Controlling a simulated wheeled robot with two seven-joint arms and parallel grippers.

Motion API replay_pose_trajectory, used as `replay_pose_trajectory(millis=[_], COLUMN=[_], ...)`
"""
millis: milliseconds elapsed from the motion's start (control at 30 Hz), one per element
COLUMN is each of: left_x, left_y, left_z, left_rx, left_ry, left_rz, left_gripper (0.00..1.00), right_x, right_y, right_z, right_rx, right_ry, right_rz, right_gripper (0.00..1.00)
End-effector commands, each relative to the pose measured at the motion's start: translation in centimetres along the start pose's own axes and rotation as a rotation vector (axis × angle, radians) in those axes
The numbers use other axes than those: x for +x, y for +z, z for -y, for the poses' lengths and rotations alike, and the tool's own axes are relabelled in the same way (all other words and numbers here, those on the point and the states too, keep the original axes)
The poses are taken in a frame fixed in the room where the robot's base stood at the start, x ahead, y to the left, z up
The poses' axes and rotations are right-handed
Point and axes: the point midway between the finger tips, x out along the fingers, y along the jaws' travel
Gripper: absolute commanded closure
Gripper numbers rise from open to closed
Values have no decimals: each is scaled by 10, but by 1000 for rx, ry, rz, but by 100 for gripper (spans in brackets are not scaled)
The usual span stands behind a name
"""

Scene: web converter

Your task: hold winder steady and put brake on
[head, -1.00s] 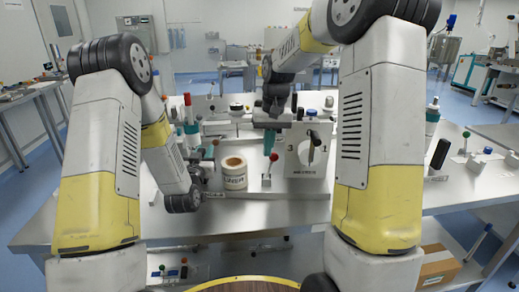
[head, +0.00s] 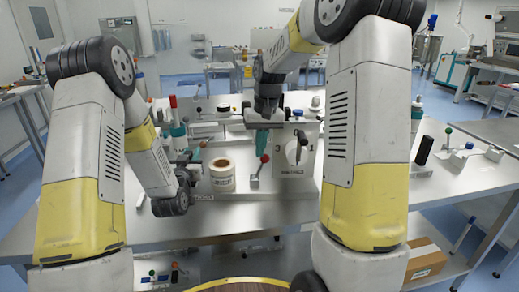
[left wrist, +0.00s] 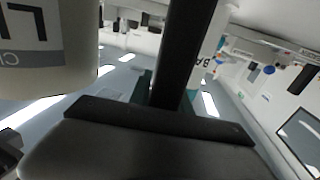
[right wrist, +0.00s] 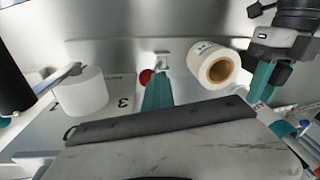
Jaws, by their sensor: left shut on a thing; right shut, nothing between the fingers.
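The winder bench (head: 280,208) carries a white roll labelled LINER (head: 222,182), with a cardboard core. My left gripper (head: 193,158) is left of the roll. It is shut on what looks like a dark bar (left wrist: 180,50) in the left wrist view; its fingertips are mostly hidden there. A short lever with a red ball (head: 265,158) stands between the roll and a dial. My right gripper (head: 262,142) is shut and empty, just above the red ball. In the right wrist view the ball (right wrist: 147,76) shows beside its teal fingers; I cannot tell whether they touch.
The dial plate (head: 316,160), marked 3 and 1, has a knob close to the right of my right gripper. A green-ball lever and black post (head: 424,150) stand farther right. A cardboard box (head: 425,258) sits on the lower shelf. Bare bench lies in front.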

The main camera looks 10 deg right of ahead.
Motion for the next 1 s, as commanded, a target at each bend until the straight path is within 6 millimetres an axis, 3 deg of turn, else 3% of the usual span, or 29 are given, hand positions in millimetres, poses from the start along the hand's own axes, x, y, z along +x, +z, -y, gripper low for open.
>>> replay_pose_trajectory(millis=[33,500,700,1000], left_x=[-4,-4,-4,-4], left_y=[14,13,13,13], left_z=[7,5,5,5], left_rx=[2,2,2,2], left_ry=[-15,-11,-10,-10], left_rz=[36,36,36,35], left_gripper=[100,100,100,100], right_x=[-3,-84,-97,-97], right_y=[3,4,5,5], right_z=[-13,-19,-20,-20], right_rx=[13,3,1,0], right_ry=[15,3,1,0], right_rz=[7,-3,-3,-3], right_gripper=[100,100,100,100])
